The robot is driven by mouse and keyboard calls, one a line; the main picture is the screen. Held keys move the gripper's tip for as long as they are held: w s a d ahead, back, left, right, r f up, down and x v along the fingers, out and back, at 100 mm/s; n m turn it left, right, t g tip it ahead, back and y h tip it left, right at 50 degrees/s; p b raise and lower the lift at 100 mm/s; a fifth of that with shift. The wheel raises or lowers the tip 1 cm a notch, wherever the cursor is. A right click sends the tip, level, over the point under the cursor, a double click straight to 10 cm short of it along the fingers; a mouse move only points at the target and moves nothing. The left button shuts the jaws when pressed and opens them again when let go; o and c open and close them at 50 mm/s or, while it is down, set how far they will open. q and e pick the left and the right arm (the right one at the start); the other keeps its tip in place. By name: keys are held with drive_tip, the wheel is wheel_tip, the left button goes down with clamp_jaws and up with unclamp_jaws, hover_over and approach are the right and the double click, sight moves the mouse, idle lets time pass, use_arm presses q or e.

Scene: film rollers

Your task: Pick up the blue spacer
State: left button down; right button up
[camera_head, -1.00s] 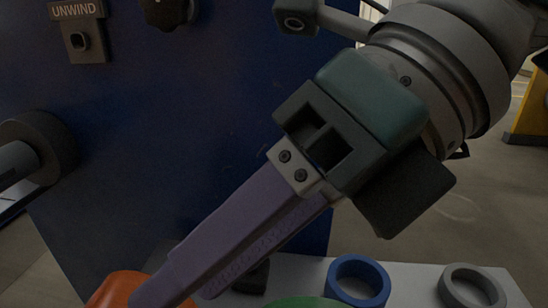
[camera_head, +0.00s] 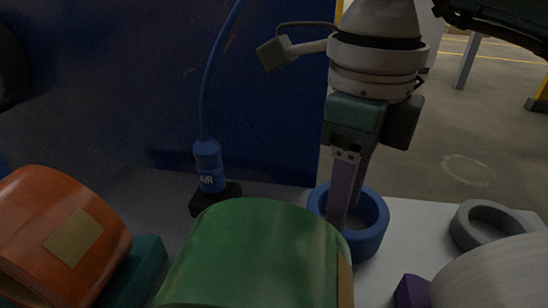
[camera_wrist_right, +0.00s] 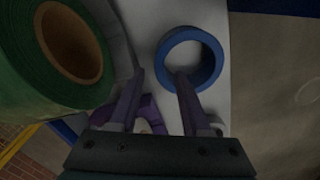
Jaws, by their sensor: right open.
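The blue spacer (camera_head: 372,243) is a thick ring lying flat on the pale table, right of the green roll in the head view. It also shows in the right wrist view (camera_wrist_right: 190,34). My right gripper (camera_head: 343,218) points down at the ring, open and empty. In the wrist view its right fingertip overlaps the ring's opening and its left fingertip is outside, with the ring's left wall between them. The tips' exact depth is hard to tell. My left gripper is not in view.
A green roll (camera_head: 245,255) stands close left of the ring, with an orange roll (camera_head: 85,220) farther left. A grey ring (camera_head: 462,235), a white roll (camera_head: 495,280) and a purple piece (camera_head: 410,292) lie right. A blue air hose fitting (camera_head: 209,165) stands behind.

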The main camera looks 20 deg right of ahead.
wheel_tip(320, 180, down, 5)
drive_tip(key=shift+w+a+f, duration=0.1)
drive_tip(key=shift+w+f, duration=0.05)
drive_tip(key=shift+f, duration=0.05)
drive_tip(key=shift+c, duration=0.2)
clamp_jaws()
idle(1.2)
